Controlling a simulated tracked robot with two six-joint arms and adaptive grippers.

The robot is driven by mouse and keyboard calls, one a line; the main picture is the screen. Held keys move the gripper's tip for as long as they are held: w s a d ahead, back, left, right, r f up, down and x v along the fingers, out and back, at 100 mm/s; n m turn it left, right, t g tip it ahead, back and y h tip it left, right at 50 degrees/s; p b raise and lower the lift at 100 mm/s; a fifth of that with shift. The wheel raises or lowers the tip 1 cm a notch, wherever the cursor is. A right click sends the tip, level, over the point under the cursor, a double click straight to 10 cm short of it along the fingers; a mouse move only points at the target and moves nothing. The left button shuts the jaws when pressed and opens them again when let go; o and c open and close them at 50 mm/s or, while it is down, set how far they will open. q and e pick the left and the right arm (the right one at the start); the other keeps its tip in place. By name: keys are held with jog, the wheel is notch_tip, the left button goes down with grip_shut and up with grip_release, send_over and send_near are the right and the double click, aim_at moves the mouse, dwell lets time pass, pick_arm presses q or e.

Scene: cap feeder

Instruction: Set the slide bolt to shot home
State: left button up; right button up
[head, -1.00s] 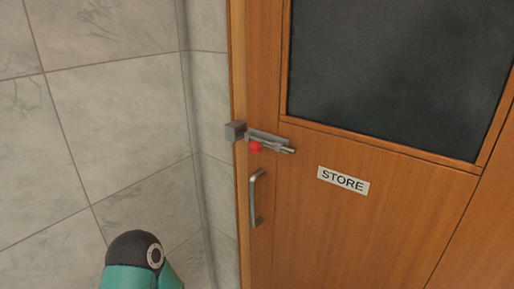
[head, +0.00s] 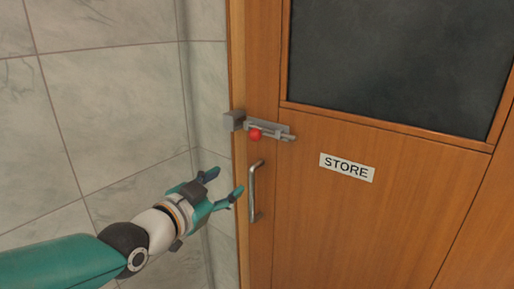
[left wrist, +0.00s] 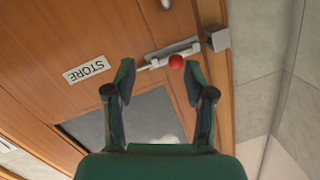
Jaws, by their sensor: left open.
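The slide bolt (head: 270,130) is a grey metal bolt with a red knob (head: 255,134), mounted on the wooden door near its left edge. A grey keeper block (head: 234,121) sits on the frame to its left. The rod's end sticks out at the right of the bolt. My left gripper (head: 226,184) is open and empty, below and left of the bolt, apart from it. In the left wrist view the bolt (left wrist: 172,52) and the red knob (left wrist: 176,61) show upside down, beyond the open fingers (left wrist: 160,88). My right gripper is not in view.
A metal pull handle (head: 254,192) stands out from the door (head: 330,230) below the bolt, close to my left fingertips. A STORE sign (head: 347,167) and a dark window panel (head: 395,65) are on the door. A tiled wall (head: 105,110) stands at the left.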

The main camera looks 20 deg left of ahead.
aim_at(251, 137)
pick_arm(q)
notch_tip(251, 137, up, 5)
jog(key=s+a+t, duration=0.1)
jog(key=s, duration=0.1)
jog(key=shift+m, duration=0.3)
jog(key=w+d+p, duration=0.1)
jog(key=w, duration=0.4)
jog(key=w+d+p, duration=0.1)
jog(key=w+p, duration=0.1)
jog(key=w, duration=0.3)
jog(key=w+p, duration=0.2)
jog(key=w, duration=0.3)
jog(key=shift+w+d, duration=0.1)
jog(key=shift+d, duration=0.3)
jog(key=shift+w+d+p, duration=0.15)
jog(key=shift+w+p, duration=0.2)
jog(key=shift+w, duration=0.35)
grip_shut()
